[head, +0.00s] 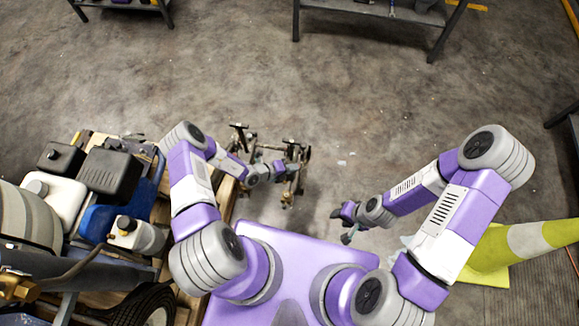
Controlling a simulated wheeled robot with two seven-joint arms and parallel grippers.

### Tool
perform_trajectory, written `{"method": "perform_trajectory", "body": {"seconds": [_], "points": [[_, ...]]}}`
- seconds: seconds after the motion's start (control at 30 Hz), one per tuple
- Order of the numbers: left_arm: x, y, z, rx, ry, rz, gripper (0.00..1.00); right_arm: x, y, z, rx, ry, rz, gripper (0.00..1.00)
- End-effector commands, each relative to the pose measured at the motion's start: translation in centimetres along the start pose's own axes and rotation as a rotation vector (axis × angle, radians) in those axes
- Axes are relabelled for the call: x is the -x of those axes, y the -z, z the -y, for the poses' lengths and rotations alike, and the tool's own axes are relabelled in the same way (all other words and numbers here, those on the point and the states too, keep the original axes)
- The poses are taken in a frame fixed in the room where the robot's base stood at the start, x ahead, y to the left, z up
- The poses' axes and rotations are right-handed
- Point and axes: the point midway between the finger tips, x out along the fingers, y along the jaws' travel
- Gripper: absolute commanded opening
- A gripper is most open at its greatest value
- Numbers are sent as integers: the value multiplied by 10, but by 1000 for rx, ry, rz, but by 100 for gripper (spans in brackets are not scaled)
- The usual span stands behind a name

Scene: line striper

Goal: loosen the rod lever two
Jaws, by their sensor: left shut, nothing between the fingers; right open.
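A worn metal rod assembly (286,199) with several upright posts and knobs stands beyond my body, left of centre. Dark handles top its posts, one at the left (239,126) and one at the right (305,154). Which part is rod lever two I cannot tell at this size. My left gripper (281,165) is shut among the rods near the right post, with nothing seen between its fingers. Whether it touches a lever I cannot tell; my forearm hides part of the assembly. My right gripper (343,226) is open and empty, low and right of the assembly, apart from it.
A yellow cone (490,250) lies at the right. Tables (380,11) stand far back. The middle floor is clear.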

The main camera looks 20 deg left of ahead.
Motion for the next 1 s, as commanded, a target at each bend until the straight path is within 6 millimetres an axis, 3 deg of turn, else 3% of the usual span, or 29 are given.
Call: {"method": "perform_trajectory", "body": {"seconds": [0.57, 1.0], "points": [[-1, 1, 0, 0, 0, 0, 0, 0, 0, 0, 0, 0, 0, 43], [4, -7, -13, 0, 0, 1, 0, -12, 0, -4, 0, 0, 0, 43]]}}
